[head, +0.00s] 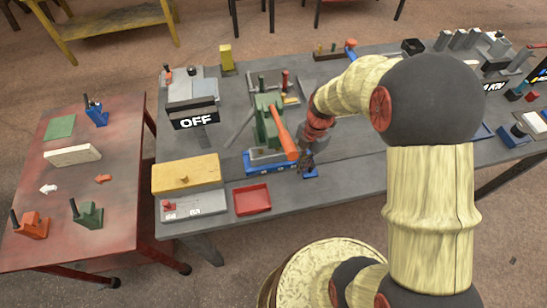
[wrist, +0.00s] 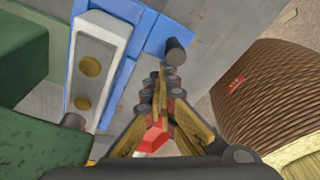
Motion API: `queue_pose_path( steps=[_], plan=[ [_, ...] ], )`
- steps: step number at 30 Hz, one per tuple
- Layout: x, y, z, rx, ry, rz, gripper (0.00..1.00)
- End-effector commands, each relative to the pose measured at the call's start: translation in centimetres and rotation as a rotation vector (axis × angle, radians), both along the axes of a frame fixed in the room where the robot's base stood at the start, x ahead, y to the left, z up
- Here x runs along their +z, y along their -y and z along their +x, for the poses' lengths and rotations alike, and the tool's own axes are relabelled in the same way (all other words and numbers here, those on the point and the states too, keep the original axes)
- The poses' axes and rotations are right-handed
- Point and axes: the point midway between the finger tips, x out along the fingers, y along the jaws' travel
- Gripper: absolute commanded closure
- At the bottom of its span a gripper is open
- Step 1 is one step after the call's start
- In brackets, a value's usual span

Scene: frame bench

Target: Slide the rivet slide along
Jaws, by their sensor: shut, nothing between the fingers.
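The likely rivet slide is a pale bar with two brass discs (wrist: 92,75), lying in a blue base (wrist: 97,27) in the wrist view. A dark round peg (wrist: 176,50) stands on the blue part to its right. In the head view the blue base (head: 256,168) sits below a green press (head: 266,122) with an orange lever (head: 282,132). My gripper (head: 307,166) is at the right end of this base. In the wrist view my gripper (wrist: 163,78) is shut and empty, its tips close to the peg. I cannot tell whether they touch it.
A red tray (head: 252,199) and a yellow box (head: 186,174) lie front left of the press. An "OFF" sign unit (head: 193,95) stands behind left. A brown ribbed cylinder (wrist: 268,95) is right of my gripper.

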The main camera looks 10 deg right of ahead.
Motion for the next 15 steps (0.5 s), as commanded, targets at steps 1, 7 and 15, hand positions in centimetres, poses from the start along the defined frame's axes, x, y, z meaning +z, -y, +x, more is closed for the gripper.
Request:
queue_pose_path(
  steps=[1,7,15],
  plan=[
    [0.0,0.4,0.0,-0.001,0.001,0.000,1.00],
    [0.0,1.5,0.0,-0.002,0.001,-0.001,1.00],
    [0.0,2.9,0.0,-0.002,0.001,-0.001,1.00]
  ],
)
